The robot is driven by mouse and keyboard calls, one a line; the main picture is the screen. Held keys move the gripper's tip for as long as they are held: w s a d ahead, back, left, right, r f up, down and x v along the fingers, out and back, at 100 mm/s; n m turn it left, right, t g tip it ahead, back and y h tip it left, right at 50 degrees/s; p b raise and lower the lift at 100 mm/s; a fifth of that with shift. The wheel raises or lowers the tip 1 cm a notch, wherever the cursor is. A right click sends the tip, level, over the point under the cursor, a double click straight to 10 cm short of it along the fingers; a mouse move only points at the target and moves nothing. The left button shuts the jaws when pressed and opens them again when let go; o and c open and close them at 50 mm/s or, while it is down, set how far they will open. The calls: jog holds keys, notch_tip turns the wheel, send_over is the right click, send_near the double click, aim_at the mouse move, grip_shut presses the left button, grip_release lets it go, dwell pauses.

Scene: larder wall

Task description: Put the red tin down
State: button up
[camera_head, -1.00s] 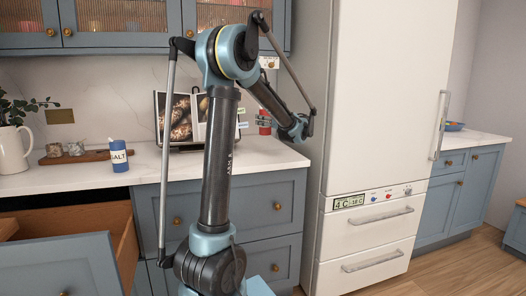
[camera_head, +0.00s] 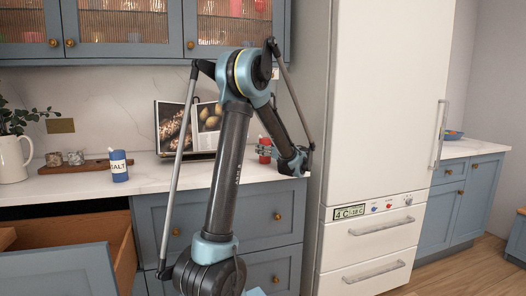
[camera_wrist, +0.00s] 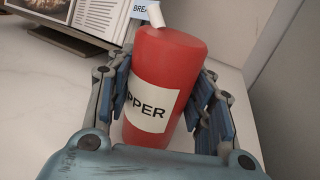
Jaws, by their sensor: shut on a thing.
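The red tin (camera_wrist: 168,62) has a white label that reads "PPER" in the part I can see. It is between the fingers of my gripper (camera_wrist: 165,112), which is shut on it, with a finger on each side. In the head view the red tin (camera_head: 265,150) shows small at the right end of the white counter (camera_head: 190,172), beside the fridge. My gripper (camera_head: 268,152) is around it there. The tin is close to the counter top; I cannot tell whether its base touches.
An open cookbook on a stand (camera_head: 185,128) is just left of the tin. A blue salt tin (camera_head: 118,166), a wooden board (camera_head: 80,167) and a white jug (camera_head: 14,156) stand further left. The tall fridge (camera_head: 385,100) is close on the right. An open drawer (camera_head: 120,250) is lower left.

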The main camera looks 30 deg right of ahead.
jog(key=o, duration=0.8)
jog(key=shift+f, duration=0.1)
jog(key=shift+c, duration=0.2)
jog(key=o, duration=0.4)
jog(key=shift+o, duration=0.2)
